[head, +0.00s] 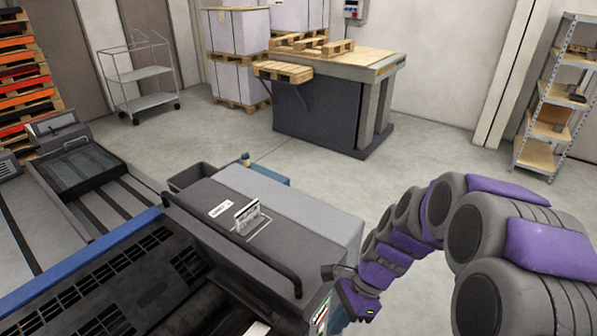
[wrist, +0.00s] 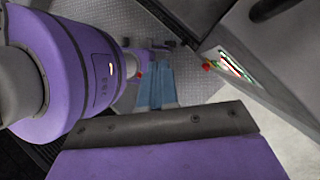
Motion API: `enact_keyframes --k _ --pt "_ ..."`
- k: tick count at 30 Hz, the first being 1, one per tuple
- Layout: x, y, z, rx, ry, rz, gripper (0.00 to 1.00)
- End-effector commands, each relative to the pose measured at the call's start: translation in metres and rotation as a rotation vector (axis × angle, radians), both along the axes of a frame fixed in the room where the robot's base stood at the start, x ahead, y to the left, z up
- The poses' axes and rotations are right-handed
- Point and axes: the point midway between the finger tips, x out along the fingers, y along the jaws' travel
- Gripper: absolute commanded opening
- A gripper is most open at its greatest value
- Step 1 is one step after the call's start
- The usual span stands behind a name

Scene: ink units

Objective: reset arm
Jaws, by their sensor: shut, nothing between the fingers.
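My arm, purple and grey, comes in from the right side of the head view and bends down toward the machine. My gripper (head: 345,288) is at its end, low and right of the middle, close beside the right end of the grey machine (head: 300,225). The gripper is shut and holds nothing. In the wrist view, purple and grey parts of my own arm and gripper fill the left and bottom. I cannot tell in the head view whether the gripper touches the machine.
A lit panel (wrist: 235,64) and a red button (wrist: 207,66) on a machine side show close by in the wrist view. A pallet table (head: 330,105) stands at the back, a wire cart (head: 145,80) left of it, a shelf (head: 550,115) at right. Floor between is clear.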

Motion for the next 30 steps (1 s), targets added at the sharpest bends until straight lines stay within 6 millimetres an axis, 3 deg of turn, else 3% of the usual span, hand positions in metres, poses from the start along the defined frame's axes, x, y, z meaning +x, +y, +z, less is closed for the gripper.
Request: enact_keyframes --k 6,15,24,30 --pt "-0.048 -0.004 0.04 -0.022 -0.15 0.353 0.0" --pt "-0.119 -0.022 0.077 -0.061 -0.294 0.824 0.0" --pt "-0.18 -0.046 0.095 -0.094 -0.361 1.209 0.0" --pt "-0.196 -0.054 0.098 -0.099 -0.371 1.311 0.0"
